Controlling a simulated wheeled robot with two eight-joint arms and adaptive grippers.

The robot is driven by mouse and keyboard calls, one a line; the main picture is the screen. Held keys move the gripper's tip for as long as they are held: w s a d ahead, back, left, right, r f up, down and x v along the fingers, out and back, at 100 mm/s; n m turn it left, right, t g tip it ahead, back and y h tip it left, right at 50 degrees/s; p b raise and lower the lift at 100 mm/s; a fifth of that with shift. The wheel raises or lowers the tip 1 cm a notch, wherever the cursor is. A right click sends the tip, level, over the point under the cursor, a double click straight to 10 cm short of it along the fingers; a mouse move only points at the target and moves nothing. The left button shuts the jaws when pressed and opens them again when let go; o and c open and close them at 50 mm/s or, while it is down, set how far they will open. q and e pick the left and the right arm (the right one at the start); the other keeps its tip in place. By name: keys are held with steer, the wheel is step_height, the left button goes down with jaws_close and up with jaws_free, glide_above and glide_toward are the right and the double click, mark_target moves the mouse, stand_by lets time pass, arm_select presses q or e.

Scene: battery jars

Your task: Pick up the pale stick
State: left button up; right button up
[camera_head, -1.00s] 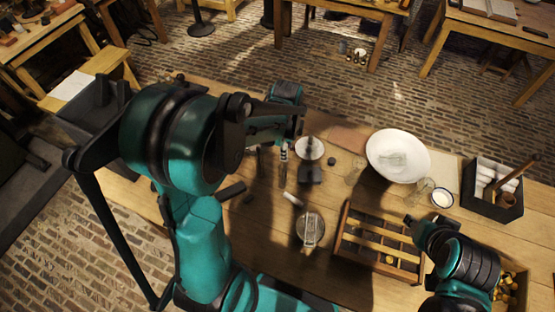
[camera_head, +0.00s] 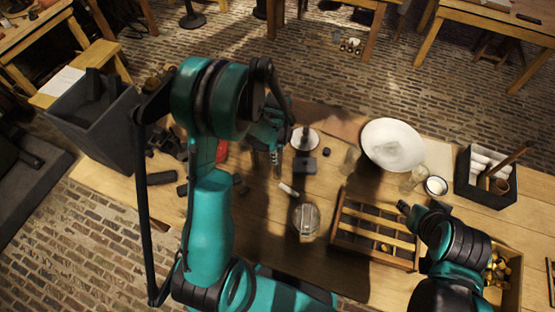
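A small pale stick (camera_head: 288,190) lies on the wooden table, just above a round glass dish. My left gripper (camera_head: 272,145) hangs over the table above and to the left of the pale stick, apart from it. Its own arm hides part of it, and its fingers are too dark and small to read. A thin dark-and-light upright shape (camera_head: 277,163) shows just below it; I cannot tell whether they touch. My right gripper (camera_head: 405,209) is at the right end of a slotted wooden tray, well away from the stick. Its fingers are not clear.
The glass dish (camera_head: 306,222) and the slotted wooden tray (camera_head: 341,237) are near the stick. A white bowl (camera_head: 392,125), a glass jar (camera_head: 412,180) and a black box (camera_head: 464,179) with rolls stand to the right. Dark blocks (camera_head: 160,178) lie left. A grey bin (camera_head: 64,117) is far left.

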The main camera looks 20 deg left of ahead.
arm_select(q)
jaws_close()
steer(key=shift+r, duration=0.15)
